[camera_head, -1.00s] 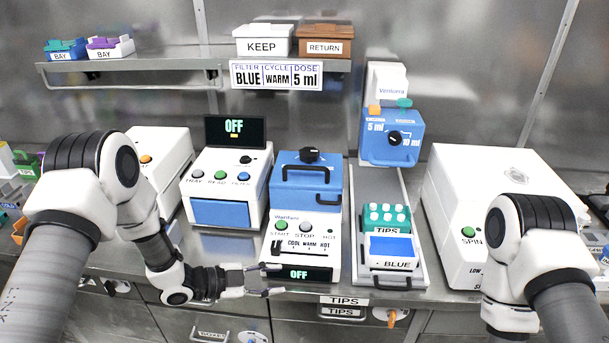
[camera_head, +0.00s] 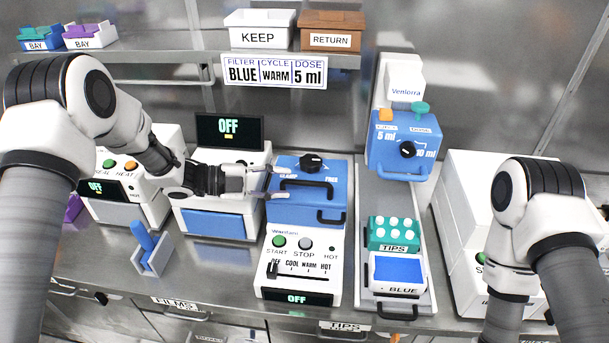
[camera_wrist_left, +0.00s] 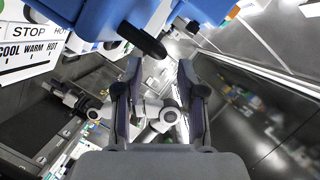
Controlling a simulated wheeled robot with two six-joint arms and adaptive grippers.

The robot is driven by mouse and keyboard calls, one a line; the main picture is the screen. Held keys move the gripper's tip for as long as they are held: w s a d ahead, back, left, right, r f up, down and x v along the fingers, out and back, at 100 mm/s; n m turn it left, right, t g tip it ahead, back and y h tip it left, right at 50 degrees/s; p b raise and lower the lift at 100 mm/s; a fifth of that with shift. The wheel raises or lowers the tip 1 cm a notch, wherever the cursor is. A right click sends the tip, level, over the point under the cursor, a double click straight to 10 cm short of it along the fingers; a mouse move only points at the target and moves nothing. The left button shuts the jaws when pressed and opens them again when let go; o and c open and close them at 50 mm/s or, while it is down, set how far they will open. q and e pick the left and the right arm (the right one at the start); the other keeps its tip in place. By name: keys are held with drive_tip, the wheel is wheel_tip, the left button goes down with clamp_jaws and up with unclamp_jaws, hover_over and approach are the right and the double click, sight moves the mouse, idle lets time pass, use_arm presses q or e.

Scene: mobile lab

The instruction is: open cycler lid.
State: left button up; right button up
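The cycler (camera_head: 290,262) is a white unit with START and STOP buttons and a display reading OFF. Its blue lid (camera_head: 300,215) is closed, with a black knob (camera_head: 312,162) between CLAMP and FREE labels; I cannot tell where the knob points. My left gripper (camera_head: 276,181) is open and empty at the lid's upper left. In the left wrist view, the open fingers (camera_wrist_left: 160,80) lie just below a black handle (camera_wrist_left: 143,40) on the blue lid, with nothing between them. My right gripper is out of view.
A white device with an OFF screen (camera_head: 228,130) stands behind my left gripper. A blue dispenser (camera_head: 402,150) and a tray with teal TIPS rack (camera_head: 394,234) stand to the right. A shelf with KEEP bin (camera_head: 260,30) is above.

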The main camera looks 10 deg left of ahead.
sight(295, 182)
use_arm(q)
drive_tip(key=x, duration=0.2)
drive_tip(key=p+x, duration=0.1)
drive_tip(key=x, duration=0.3)
drive_tip(key=shift+w+f, duration=0.2)
drive_tip(key=shift+w, duration=0.1)
drive_tip(key=shift+s+a+r, duration=0.1)
drive_tip(key=shift+s, duration=0.15)
drive_tip(key=shift+w, duration=0.1)
clamp_jaws()
